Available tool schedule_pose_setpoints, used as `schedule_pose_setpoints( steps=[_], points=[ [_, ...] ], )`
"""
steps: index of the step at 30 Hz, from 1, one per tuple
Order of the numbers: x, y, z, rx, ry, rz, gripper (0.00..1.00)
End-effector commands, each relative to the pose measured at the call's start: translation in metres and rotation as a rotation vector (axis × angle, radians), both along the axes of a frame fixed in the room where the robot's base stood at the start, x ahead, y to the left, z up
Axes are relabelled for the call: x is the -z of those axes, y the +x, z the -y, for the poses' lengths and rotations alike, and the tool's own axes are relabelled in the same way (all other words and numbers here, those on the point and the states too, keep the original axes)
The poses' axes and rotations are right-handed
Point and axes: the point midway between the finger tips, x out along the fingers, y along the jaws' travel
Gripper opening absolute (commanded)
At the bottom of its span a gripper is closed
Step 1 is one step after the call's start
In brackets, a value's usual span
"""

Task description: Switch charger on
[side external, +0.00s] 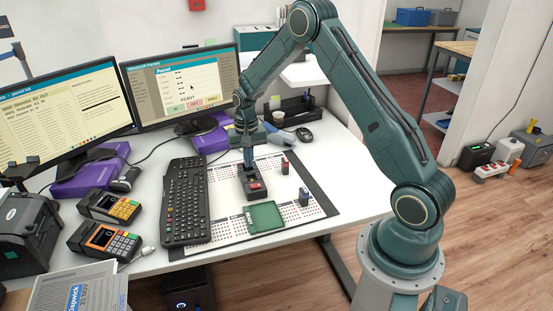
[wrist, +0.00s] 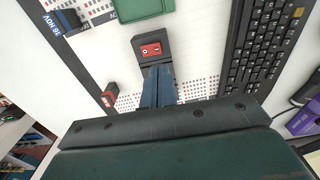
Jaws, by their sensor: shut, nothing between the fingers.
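The charger is most likely the small dark box (side external: 246,190) with a red rocker switch (side external: 256,186) on its top, standing on the white mat. The red switch also shows in the wrist view (wrist: 151,50), with small white marks on it. Which way the rocker is tipped is too small to tell. My gripper (side external: 249,168) points down at the box, its fingers shut with nothing between them. In the wrist view the fingertips (wrist: 155,72) are close beside the switch's near edge. I cannot tell whether they touch it.
A green tray (side external: 265,217) lies in front of the box. Two small upright blocks, one red-topped (side external: 285,163) and one blue-grey (side external: 304,197), stand to its right. A black keyboard (side external: 185,200) lies left. Two card terminals (side external: 108,207) and monitors (side external: 187,85) stand farther left and behind.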

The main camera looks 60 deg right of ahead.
Motion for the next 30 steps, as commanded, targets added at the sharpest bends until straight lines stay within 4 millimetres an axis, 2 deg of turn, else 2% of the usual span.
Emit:
schedule_pose_setpoints(
  steps=[8, 24, 30],
  points=[
    [0.008, 0.0, 0.0, -0.001, 0.001, -0.001, 0.0],
    [0.055, 0.0, -0.001, -0.001, 0.001, -0.001, 0.0],
    [0.066, 0.0, -0.001, -0.001, 0.001, -0.001, 0.0]
  ],
)
